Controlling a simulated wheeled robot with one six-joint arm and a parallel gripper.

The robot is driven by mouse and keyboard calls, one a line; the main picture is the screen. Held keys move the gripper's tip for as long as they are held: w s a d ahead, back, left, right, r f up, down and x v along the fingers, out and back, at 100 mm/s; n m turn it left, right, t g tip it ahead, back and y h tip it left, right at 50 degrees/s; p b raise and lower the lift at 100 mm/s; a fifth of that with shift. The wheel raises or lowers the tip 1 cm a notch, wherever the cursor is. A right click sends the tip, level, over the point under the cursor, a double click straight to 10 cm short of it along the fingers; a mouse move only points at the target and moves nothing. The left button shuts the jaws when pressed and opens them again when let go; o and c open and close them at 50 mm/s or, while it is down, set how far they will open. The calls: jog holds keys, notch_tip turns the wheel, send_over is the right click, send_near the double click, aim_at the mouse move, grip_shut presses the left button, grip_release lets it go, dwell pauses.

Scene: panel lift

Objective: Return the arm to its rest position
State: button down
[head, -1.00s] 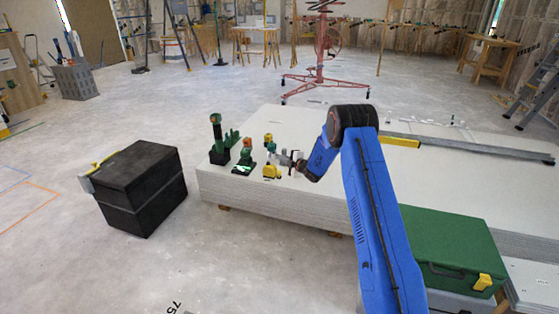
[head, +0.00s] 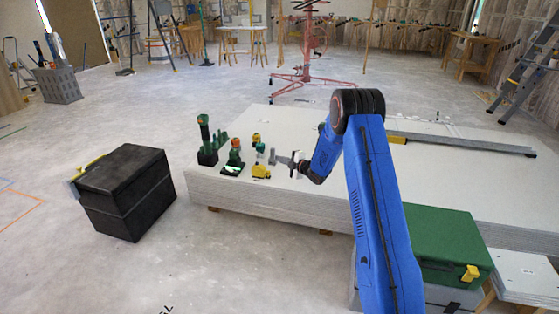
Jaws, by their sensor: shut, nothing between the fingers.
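My blue arm rises from the bottom of the head view, bends at a dark elbow and reaches down to the left over the stack of white panels (head: 420,185). My gripper (head: 283,160) is small in the picture, at the end of the arm, just above or beside the tools at the stack's left end. It holds nothing that I can see. The fingers are too small to make out in detail.
Green and orange tools (head: 234,158) and a yellow tape measure (head: 261,172) stand left of my gripper. A black box (head: 127,192) stands on the floor at left, a green case (head: 440,247) at right. A level (head: 460,145) lies on the panels.

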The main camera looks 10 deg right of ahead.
jog(key=s+d+r+m+h, duration=0.2)
jog(key=s+r+m, duration=0.15)
jog(key=r, duration=0.45)
jog(key=s+d+r+m+h, duration=0.1)
jog(key=s+r+m+h, duration=0.2)
jog(key=r, duration=0.6)
jog(key=s+d+r+m+g+h, duration=0.1)
jog(key=s+r+m+h, duration=0.1)
jog(key=s+r, duration=0.5)
jog(key=s+d+r+m+g+h, duration=0.1)
jog(key=s+r+m+g, duration=0.15)
jog(key=s, duration=0.85)
jog(key=s+a+r+m+g+h, duration=0.1)
jog(key=s+m, duration=0.2)
jog(key=s, duration=0.9)
jog(key=s+r+m+g, duration=0.2)
jog(key=s, duration=1)
jog(key=s+a+f+m+g, duration=0.1)
jog(key=s+a+f+m, duration=0.1)
jog(key=s, duration=1)
jog(key=s+a+f+m+g+y, duration=0.1)
jog(key=s+a+f+m, duration=0.1)
jog(key=s, duration=1)
jog(key=shift+s+a+f+g+y, duration=0.15)
jog(key=shift+a+f+g+y, duration=0.15)
jog(key=shift+f, duration=0.2)
